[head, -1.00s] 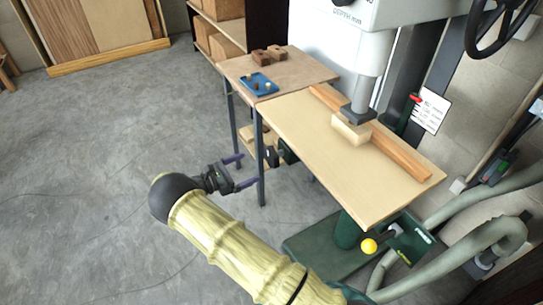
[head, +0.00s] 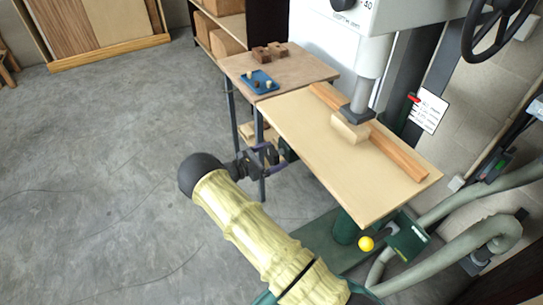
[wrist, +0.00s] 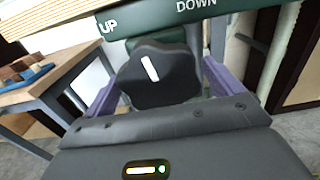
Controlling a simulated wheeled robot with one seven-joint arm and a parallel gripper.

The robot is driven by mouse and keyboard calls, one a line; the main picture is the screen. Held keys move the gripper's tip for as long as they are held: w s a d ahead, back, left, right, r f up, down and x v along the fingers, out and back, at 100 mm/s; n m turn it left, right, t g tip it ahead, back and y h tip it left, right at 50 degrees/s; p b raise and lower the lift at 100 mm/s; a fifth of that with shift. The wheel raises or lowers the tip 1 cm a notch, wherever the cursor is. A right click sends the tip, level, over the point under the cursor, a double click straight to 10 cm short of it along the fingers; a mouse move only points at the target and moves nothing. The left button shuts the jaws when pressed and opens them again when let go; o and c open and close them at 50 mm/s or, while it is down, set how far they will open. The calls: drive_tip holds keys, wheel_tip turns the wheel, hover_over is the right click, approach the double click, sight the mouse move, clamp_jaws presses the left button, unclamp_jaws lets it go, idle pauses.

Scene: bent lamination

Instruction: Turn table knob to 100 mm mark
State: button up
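The table knob (wrist: 157,88) is black and lobed, with a white pointer line tilted slightly left of upright at its top. It sits under a green panel (wrist: 150,22) lettered UP on the left and DOWN on the right. My gripper (wrist: 163,92) has purple fingers standing open on either side of the knob; I cannot tell if they touch it. In the head view my gripper (head: 270,157) is by the left edge of the machine's wooden table (head: 330,160), and the knob is mostly hidden there. I see no readable 100 mm mark.
A wood block (head: 349,130) sits under the machine's spindle, against an orange-brown fence (head: 400,155). A side table (head: 300,68) with a blue tray (head: 259,83) stands behind my gripper. A yellow ball handle (head: 366,243) sits low at the front. The left floor is clear.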

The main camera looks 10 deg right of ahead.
drive_tip(key=c, duration=0.7)
drive_tip(key=shift+c, duration=0.2)
drive_tip(key=shift+m+b, duration=0.4)
drive_tip(key=shift+b, duration=0.05)
